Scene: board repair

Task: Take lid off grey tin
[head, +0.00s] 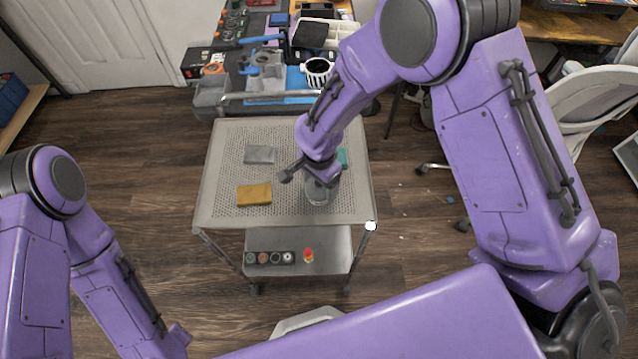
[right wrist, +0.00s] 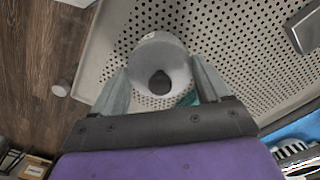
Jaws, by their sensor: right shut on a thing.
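The grey tin (head: 318,192) stands on the perforated top of a metal cart (head: 225,205), near its right side, partly hidden under my right gripper (head: 318,178). In the right wrist view, its round grey lid (right wrist: 155,48) with a dark knob (right wrist: 160,83) shows from above. My right gripper (right wrist: 158,72) has one finger on each side of the lid and is shut on it. I cannot tell whether the lid is seated or raised. My left arm shows at the lower left of the head view, but its gripper is out of view.
A grey block (head: 260,155) and a yellow block (head: 254,194) lie left of the tin. A teal thing (head: 342,157) is just behind it. The lower shelf (head: 325,262) holds several small round things. A crowded bench (head: 215,95) stands behind the cart.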

